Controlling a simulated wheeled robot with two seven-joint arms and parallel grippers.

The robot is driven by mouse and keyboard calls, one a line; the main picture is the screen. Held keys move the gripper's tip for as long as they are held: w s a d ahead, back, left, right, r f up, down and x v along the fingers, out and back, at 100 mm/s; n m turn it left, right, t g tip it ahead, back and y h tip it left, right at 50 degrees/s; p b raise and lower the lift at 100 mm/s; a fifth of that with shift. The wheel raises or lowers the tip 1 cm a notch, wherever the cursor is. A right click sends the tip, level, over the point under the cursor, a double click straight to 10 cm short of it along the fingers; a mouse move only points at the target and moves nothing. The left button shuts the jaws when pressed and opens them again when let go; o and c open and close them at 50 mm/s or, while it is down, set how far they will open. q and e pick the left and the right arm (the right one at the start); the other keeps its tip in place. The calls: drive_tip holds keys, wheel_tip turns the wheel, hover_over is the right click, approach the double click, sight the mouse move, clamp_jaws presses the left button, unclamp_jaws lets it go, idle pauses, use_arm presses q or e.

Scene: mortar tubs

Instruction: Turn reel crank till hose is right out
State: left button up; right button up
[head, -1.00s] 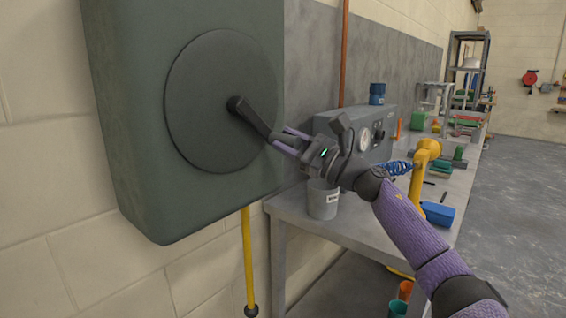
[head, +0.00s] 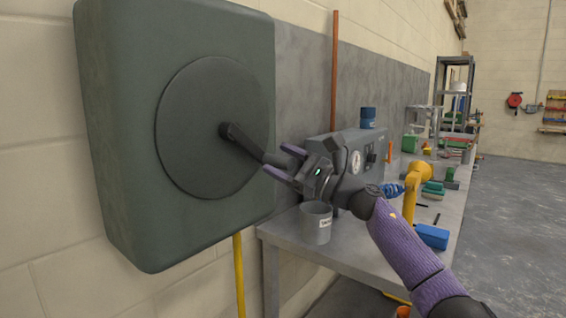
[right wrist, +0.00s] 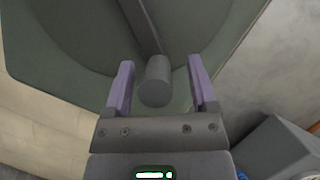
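The reel is a dark green box (head: 105,150) on the wall, with a round dark disc (head: 190,150) on its front. Its crank (head: 243,142) points down and to the right from the disc's hub. My right gripper (head: 280,162) is at the crank's outer end. In the right wrist view, the round grey crank handle (right wrist: 154,82) stands between the two purple fingers (right wrist: 158,90), with a gap on each side. The yellow hose (head: 239,275) hangs below the box, and its lower end is out of frame. My left gripper is not in view.
A grey workbench (head: 290,238) stands to the right, close under my right arm. It carries a grey tub (head: 316,222), a grey machine with a dial (head: 345,160), a yellow arm-like device (head: 412,185) and a blue box (head: 432,236). Open floor lies at the far right.

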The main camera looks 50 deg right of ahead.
drive_tip(key=shift+s+f, duration=0.15)
drive_tip(key=shift+f, duration=0.05)
drive_tip(key=v, duration=0.9)
drive_tip(key=shift+s+d, duration=0.2)
drive_tip(key=shift+s, duration=0.1)
